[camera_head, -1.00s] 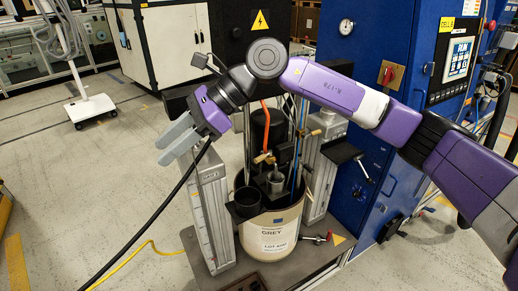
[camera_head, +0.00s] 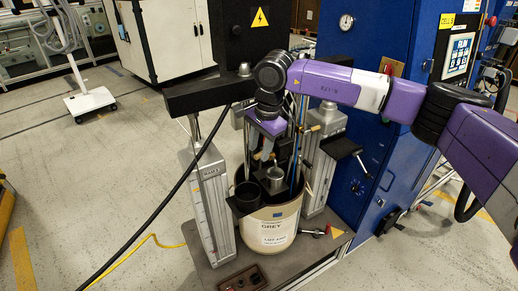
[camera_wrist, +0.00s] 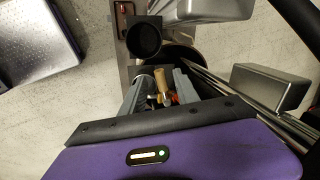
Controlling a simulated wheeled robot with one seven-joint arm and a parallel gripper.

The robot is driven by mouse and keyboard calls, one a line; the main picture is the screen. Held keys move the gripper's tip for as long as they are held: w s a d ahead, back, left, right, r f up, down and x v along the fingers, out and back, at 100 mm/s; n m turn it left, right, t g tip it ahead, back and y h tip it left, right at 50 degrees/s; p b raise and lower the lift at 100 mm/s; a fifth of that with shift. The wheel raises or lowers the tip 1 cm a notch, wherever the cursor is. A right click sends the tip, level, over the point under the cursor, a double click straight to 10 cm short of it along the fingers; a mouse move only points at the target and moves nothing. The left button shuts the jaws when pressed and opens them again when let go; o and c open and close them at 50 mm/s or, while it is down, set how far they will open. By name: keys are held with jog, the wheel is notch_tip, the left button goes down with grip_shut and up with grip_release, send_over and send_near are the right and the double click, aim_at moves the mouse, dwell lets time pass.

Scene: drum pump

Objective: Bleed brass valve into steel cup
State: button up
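The steel cup (camera_head: 275,174) stands upright on a black holder inside the top of the drum. In the wrist view, my gripper (camera_wrist: 158,92) points down with its two grey fingers apart. The brass valve (camera_wrist: 161,78) shows between and just beyond the fingertips; I cannot tell whether a finger touches it. The cup's grey rim (camera_wrist: 147,71) shows beside the left finger, partly hidden. In the head view, my gripper (camera_head: 266,152) is above and slightly left of the cup, and the valve is mostly hidden behind it.
A black cup (camera_head: 247,196) sits left of the steel cup at the drum's rim. The cream drum (camera_head: 270,236) stands between two grey upright columns, with metal rods and hoses close around my gripper. A blue cabinet (camera_head: 385,130) stands to the right. A black crossbeam (camera_head: 205,93) is above.

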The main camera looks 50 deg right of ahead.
jog(key=shift+w+f, duration=0.15)
jog(key=shift+f, duration=0.4)
grip_shut()
jog(key=shift+w+f+m+b, duration=0.15)
jog(key=shift+w+m+b, duration=0.15)
jog(key=shift+m+b, duration=0.4)
jog(key=shift+w+r+m+b, duration=0.25)
jog(key=shift+m+b, duration=0.2)
jog(key=shift+m, duration=0.25)
